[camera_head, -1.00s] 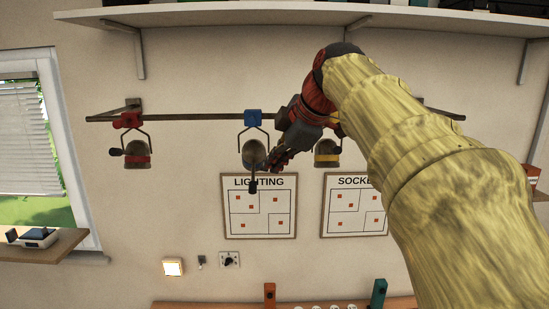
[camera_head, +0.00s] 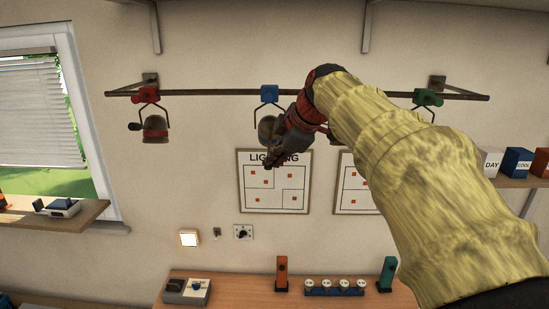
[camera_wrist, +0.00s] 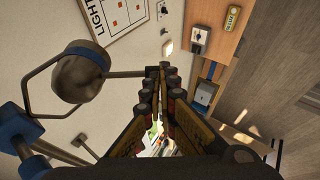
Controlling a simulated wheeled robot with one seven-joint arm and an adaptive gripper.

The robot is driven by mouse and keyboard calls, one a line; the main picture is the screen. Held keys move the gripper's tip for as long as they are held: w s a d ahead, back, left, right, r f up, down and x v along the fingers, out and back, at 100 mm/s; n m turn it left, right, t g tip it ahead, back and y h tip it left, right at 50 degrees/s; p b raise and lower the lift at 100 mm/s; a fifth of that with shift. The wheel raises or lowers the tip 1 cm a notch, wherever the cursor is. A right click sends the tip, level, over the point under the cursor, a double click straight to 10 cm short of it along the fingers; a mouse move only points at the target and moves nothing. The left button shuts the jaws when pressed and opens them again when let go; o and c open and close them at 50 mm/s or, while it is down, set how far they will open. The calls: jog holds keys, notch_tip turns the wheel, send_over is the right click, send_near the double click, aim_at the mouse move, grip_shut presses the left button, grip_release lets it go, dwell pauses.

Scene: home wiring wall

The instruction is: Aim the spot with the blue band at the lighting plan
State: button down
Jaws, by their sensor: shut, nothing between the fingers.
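The spot with the blue band hangs from the rail by its blue clamp (camera_head: 269,94). Its round grey head (camera_head: 266,128) is partly covered by my gripper (camera_head: 274,162). In the wrist view the spot's head (camera_wrist: 78,76) is at the left, and its rod handle (camera_wrist: 124,73) reaches to my fingertips (camera_wrist: 163,74). My gripper is shut with nothing between the fingers, beside the handle's end; I cannot tell whether they touch. The lighting plan (camera_head: 274,198) is a framed sheet on the wall below the spot; its title is partly covered by my gripper.
A red-clamped spot (camera_head: 155,128) hangs to the left. A green clamp (camera_head: 428,97) shows at the right, its spot hidden by my arm. The sockets plan (camera_head: 352,200) is partly hidden. A wooden bench (camera_head: 235,290) with small items stands below.

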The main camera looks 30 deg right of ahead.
jog(key=b, duration=0.1)
jog(key=f+b, duration=0.1)
jog(key=b, duration=0.1)
jog(key=shift+w+f, duration=0.1)
jog(key=shift+w, duration=0.2)
